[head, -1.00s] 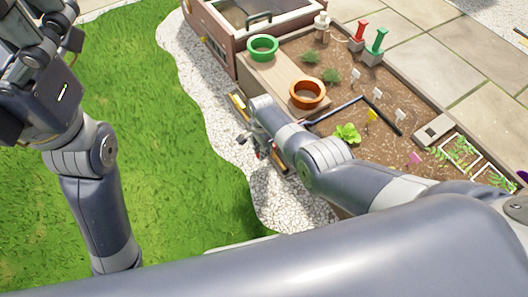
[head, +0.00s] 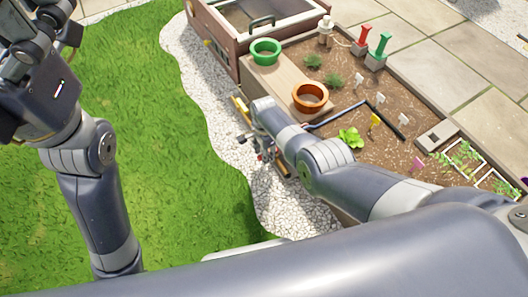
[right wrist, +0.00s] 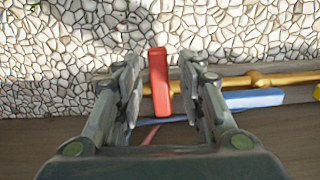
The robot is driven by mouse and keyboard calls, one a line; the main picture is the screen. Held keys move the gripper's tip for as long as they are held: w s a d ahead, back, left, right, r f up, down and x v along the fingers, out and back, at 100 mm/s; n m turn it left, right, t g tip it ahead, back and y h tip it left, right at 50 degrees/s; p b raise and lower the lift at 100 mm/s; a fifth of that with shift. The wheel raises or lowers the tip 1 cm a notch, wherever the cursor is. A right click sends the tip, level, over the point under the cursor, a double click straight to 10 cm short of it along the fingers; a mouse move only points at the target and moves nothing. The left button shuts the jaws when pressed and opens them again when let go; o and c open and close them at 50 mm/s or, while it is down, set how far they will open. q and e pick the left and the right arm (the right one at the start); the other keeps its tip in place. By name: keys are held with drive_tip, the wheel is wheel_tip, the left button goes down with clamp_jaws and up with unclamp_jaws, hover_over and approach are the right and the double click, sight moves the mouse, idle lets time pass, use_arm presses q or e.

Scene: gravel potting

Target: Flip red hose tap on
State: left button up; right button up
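The red hose tap handle (right wrist: 158,82) stands between the two fingers of my right gripper (right wrist: 162,88) in the right wrist view. The fingers are apart, with a gap on each side of the handle, wider on the right. The handle points away from the bed edge, toward the white stones. A brass pipe (right wrist: 265,79) runs right from beside it. In the head view my right gripper (head: 262,147) is small beside the bed's outer wall, and the red handle is hard to make out there. My left gripper (head: 58,18) is at the top left; its fingers are unclear.
White stones (head: 205,100) border the bed. A green pot (head: 265,50) and an orange pot (head: 310,96) stand on the planter board.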

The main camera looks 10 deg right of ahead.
drive_tip(key=shift+r, duration=0.1)
drive_tip(key=shift+a+r, duration=0.1)
drive_tip(key=shift+r, duration=0.75)
wheel_tip(320, 180, up, 10)
idle(0.5)
